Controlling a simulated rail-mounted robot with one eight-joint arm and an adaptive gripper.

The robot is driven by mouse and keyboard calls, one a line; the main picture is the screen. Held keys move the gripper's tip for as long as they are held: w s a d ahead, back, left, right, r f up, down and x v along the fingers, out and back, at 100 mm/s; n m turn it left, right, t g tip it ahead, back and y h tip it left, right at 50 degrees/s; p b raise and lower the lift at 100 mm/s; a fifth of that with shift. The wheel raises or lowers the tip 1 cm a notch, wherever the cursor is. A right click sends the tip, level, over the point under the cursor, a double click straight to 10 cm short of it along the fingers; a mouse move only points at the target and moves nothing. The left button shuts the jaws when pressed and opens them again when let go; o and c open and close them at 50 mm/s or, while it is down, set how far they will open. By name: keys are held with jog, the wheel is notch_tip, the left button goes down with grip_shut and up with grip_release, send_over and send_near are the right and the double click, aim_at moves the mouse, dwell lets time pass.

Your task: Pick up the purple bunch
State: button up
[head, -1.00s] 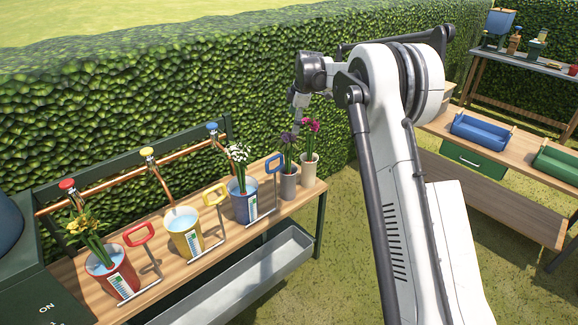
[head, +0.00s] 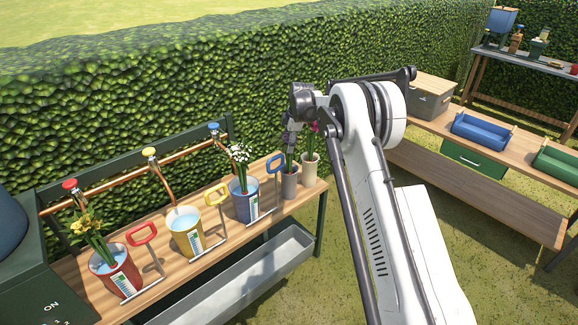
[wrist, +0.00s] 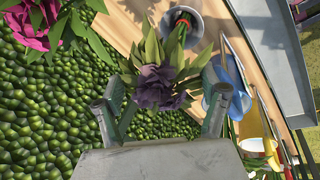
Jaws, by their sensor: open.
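The purple bunch (wrist: 158,88) is a dark purple bloom with green leaves. In the wrist view it lies between the two spread fingers of my gripper (wrist: 161,100), with space on both sides. Its stems run down into a grey pot (wrist: 196,32). In the head view this grey pot (head: 289,184) stands near the right end of the wooden bench. My gripper (head: 290,140) is directly above it there, open and pointing down, and hides most of the bloom.
A pink bunch (wrist: 38,28) stands close by in a beige pot (head: 310,168). To the left are a blue bucket (head: 243,203) with white flowers, a yellow bucket (head: 186,236) and a red bucket (head: 116,273) with yellow flowers. A hedge (head: 130,110) rises behind the bench.

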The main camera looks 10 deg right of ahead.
jog(key=shift+c, duration=0.3)
grip_shut()
dwell(0.3)
notch_tip(320, 180, up, 18)
jog(key=b, duration=0.1)
dwell(0.5)
notch_tip(320, 180, up, 2)
jog(key=shift+r+p, duration=0.2)
jog(key=shift+p, duration=0.5)
jog(key=shift+f, duration=0.1)
